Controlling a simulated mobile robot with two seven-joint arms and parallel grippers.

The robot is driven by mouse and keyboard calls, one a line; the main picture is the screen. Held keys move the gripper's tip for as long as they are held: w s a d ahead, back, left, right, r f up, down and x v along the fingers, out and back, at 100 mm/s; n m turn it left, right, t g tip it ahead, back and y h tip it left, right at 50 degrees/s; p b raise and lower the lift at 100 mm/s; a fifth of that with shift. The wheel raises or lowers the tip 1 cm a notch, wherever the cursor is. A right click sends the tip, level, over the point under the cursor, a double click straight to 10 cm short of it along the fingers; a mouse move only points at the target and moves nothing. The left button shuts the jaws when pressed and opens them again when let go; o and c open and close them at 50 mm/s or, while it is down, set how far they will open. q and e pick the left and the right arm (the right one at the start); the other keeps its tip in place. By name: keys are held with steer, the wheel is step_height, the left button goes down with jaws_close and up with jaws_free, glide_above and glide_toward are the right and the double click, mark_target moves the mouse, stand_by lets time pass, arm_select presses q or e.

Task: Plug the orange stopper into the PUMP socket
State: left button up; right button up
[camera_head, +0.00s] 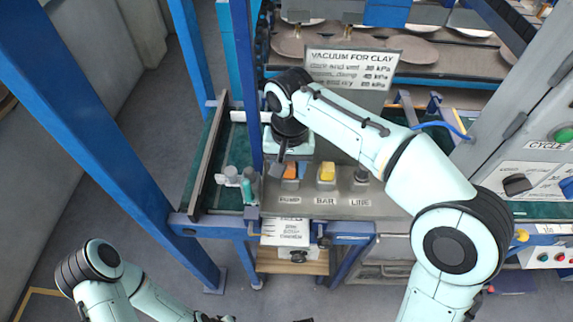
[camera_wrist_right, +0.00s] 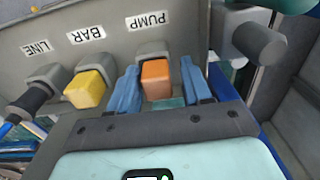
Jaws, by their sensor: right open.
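The orange stopper (camera_wrist_right: 156,80) sits at the grey PUMP socket (camera_wrist_right: 152,48), in line with it, much as the yellow stopper sits at BAR. In the head view the orange stopper (camera_head: 291,171) shows above the PUMP label, partly covered by my right gripper (camera_head: 284,168). In the right wrist view my right gripper (camera_wrist_right: 159,68) is open, with one blue finger on each side of the orange stopper. A gap shows at its right side. The depth of its seating is hidden. My left arm is at the bottom left; its gripper is cut off by the lower edge.
A yellow stopper (camera_head: 327,172) is at BAR and a dark plug with a blue cable (camera_wrist_right: 28,101) is at LINE. Grey cylindrical fittings (camera_head: 232,175) stand left of the panel. A blue post (camera_head: 254,85) rises close to my right gripper. A sign (camera_head: 351,68) stands behind.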

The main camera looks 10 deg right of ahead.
arm_select(q)
steer(key=w+r+p, duration=0.2)
steer(key=r, duration=0.1)
steer(key=w+r+p, duration=0.1)
steer(key=shift+r, duration=0.25)
arm_select(e)
step_height(320, 180, up, 13)
steer(key=shift+s+r, duration=0.2)
steer(key=shift+s, duration=0.1)
steer(key=shift+d, duration=0.1)
